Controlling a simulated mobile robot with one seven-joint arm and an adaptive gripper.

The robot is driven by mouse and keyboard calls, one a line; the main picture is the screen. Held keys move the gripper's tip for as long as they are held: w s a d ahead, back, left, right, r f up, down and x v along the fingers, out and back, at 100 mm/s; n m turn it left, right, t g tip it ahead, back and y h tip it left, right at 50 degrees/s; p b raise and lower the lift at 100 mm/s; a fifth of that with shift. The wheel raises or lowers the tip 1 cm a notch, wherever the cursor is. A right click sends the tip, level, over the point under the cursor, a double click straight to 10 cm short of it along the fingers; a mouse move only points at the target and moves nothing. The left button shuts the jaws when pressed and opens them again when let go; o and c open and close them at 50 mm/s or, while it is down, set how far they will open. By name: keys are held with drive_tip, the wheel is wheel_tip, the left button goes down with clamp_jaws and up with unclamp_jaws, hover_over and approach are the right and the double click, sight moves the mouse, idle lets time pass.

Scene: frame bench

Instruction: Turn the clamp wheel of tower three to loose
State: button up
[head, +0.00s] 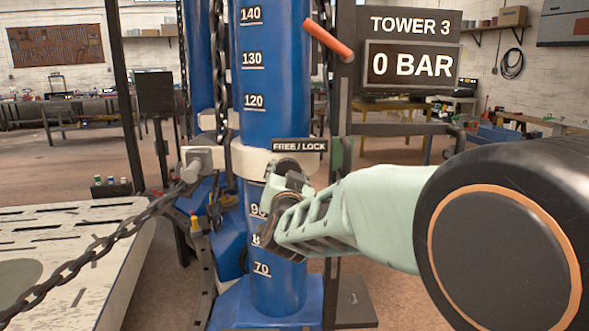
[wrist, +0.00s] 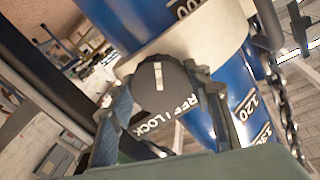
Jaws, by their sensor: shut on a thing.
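Tower three is a blue column (head: 272,75) with white scale numbers; it also shows in the wrist view (wrist: 233,92). A pale clamp collar (head: 245,160) wraps around it. The dark round clamp wheel (wrist: 165,97) sits on this collar, with a short white mark near its top in the wrist view. My gripper (wrist: 163,84) is shut on the wheel, one finger on each side. In the head view my gripper (head: 284,184) covers most of the wheel. The FREE / LOCK label (head: 299,146) is just above it there; in the wrist view the lettering lies below the wheel, partly hidden.
A sign reads TOWER 3 (head: 410,25), and the display under it reads 0 BAR (head: 412,66). A red-handled lever (head: 328,36) stands above right of the wheel. A chain (head: 85,255) runs from the collar's left side past a pale slotted platform (head: 75,250).

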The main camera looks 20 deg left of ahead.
drive_tip(key=shift+r+n+p, duration=0.1)
drive_tip(key=shift+n+p, duration=0.3)
drive_tip(key=shift+n, duration=0.7)
drive_tip(key=o, duration=1.2)
drive_tip(key=shift+c, duration=0.2)
drive_tip(key=v, duration=1.2)
drive_tip(key=shift+d, duration=0.1)
